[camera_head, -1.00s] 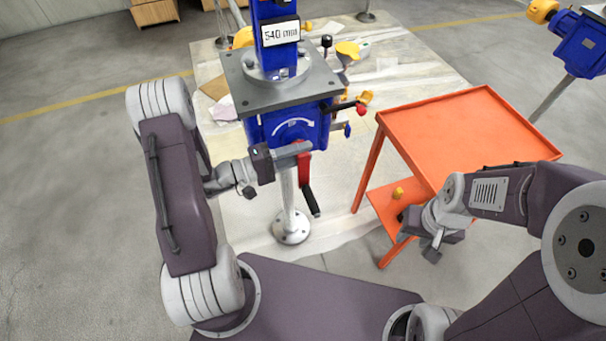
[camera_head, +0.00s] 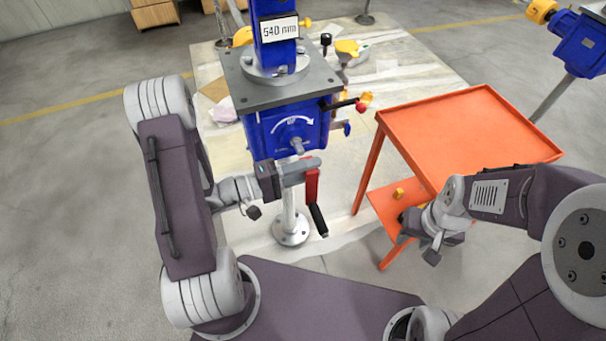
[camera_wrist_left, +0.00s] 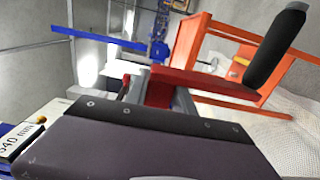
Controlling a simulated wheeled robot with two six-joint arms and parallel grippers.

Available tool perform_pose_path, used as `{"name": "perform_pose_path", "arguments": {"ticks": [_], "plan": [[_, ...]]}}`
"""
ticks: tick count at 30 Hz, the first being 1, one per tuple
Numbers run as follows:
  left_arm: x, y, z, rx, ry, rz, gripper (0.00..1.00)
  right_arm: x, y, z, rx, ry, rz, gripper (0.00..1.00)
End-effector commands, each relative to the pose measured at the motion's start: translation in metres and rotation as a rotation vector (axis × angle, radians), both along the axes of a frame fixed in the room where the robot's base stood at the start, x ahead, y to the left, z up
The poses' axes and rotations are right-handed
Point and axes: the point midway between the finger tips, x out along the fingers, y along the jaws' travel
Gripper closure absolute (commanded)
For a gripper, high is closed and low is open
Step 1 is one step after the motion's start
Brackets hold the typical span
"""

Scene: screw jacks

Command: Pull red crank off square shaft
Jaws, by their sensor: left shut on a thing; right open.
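The red crank (camera_head: 312,186) has a red arm and a black handle that hangs down to the right. My left gripper (camera_head: 303,169) is shut on the crank's upper end and holds it in front of and below the blue gearbox (camera_head: 283,128). The grey shaft (camera_head: 297,146) sticks out bare from the gearbox face, apart from the crank. In the left wrist view the red crank arm (camera_wrist_left: 200,83) and black handle (camera_wrist_left: 275,48) extend to the right from the jaws. My right gripper (camera_head: 432,247) is open beside the orange cart, with nothing seen in it.
The orange cart (camera_head: 465,130) stands to the right, its top tray empty. A small yellow part (camera_head: 398,193) is on its lower shelf. The jack's post (camera_head: 290,215) stands on a round foot. A red-tipped lever (camera_head: 362,104) sticks out right of the gearbox.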

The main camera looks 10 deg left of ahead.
Motion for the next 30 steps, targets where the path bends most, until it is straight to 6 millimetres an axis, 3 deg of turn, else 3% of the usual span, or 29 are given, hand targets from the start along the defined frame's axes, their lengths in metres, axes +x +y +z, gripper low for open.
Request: {"name": "perform_pose_path", "arguments": {"ticks": [13, 30], "plan": [[-0.004, -0.003, 0.004, -0.005, -0.002, 0.0, 1.0, 0.0, 0.0, 0.002, 0.0, 0.0, 0.0, 0.59], [-0.044, -0.03, 0.007, -0.007, 0.004, 0.0, 1.0, 0.0, 0.0, 0.068, 0.0, 0.0, 0.0, 0.59]]}}
